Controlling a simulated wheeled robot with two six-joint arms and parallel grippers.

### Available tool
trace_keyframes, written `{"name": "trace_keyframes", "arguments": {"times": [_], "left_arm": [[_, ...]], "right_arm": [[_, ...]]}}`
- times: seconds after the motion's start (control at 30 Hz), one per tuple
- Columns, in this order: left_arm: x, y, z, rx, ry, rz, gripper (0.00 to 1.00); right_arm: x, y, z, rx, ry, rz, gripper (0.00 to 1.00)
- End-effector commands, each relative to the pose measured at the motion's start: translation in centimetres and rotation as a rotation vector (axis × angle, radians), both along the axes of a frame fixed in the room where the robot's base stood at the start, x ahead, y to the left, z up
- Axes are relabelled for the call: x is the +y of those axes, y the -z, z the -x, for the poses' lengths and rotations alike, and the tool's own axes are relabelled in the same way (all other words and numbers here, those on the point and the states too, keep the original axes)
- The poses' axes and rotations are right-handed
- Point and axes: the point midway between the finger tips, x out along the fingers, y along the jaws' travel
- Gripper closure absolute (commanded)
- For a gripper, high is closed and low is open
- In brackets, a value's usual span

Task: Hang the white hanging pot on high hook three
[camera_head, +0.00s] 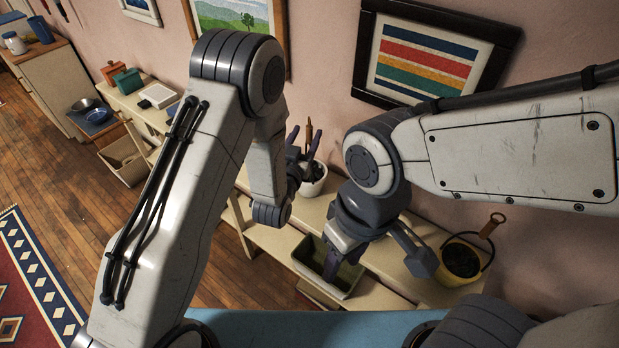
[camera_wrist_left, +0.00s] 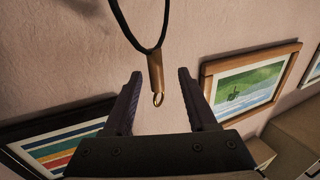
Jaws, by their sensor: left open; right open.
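The white hanging pot (camera_head: 314,187) stands on the long shelf by the wall, partly hidden behind my left gripper. Its wooden grip (camera_head: 308,131) stands up above it. My left gripper (camera_head: 303,140) is open, with its fingers pointing up beside this grip. In the left wrist view, a dark strap ends in the wooden grip (camera_wrist_left: 156,75) with a brass ring, between the open left fingers (camera_wrist_left: 158,98), with gaps on both sides. My right gripper (camera_head: 345,272) is open and empty, pointing down over a green-lined planter. No high hook is in view.
A yellow pot (camera_head: 460,262) with a wooden-gripped handle stands at the right of the shelf. The planter (camera_head: 311,253) is below my right gripper. Framed pictures, striped (camera_head: 424,58) and landscape (camera_head: 236,15), hang on the wall. Boxes and a bowl (camera_head: 85,105) are at the far left.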

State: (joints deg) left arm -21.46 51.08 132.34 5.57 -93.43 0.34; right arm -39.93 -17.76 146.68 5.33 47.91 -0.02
Motion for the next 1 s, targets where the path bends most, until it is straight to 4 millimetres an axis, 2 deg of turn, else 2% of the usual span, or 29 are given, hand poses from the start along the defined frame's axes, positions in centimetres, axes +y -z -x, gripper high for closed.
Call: {"name": "trace_keyframes", "arguments": {"times": [0.2, 0.3, 0.43, 0.63, 0.67, 0.8, 1.0], "left_arm": [[-1.3, -0.9, -2.7, -0.001, 0.001, 0.0, 0.43], [-1.6, -0.6, -3.9, -0.002, 0.0, 0.0, 0.43], [-1.8, -0.4, -4.6, -0.001, 0.0, -0.002, 0.43], [-1.8, -0.4, -4.7, 0.0, 0.0, -0.001, 0.43], [-1.8, -0.4, -4.7, 0.0, 0.0, -0.001, 0.46], [-1.8, -0.4, -4.7, 0.0, 0.0, -0.001, 1.0], [-1.8, -0.4, -4.7, 0.0, 0.001, -0.001, 1.0]], "right_arm": [[0.0, -2.3, 0.0, 0.0, 0.0, 0.0, 0.53], [0.0, -2.5, 0.0, 0.0, 0.0, 0.0, 0.53], [0.0, -2.6, 0.0, 0.0, 0.0, 0.0, 0.53], [0.0, -2.6, 0.0, 0.0, 0.0, 0.0, 0.53], [0.0, -2.6, 0.0, 0.0, 0.0, 0.0, 0.53], [0.0, -2.5, 0.0, 0.0, 0.0, 0.0, 0.53], [0.0, -2.6, 0.0, 0.0, 0.0, 0.0, 0.53]]}}
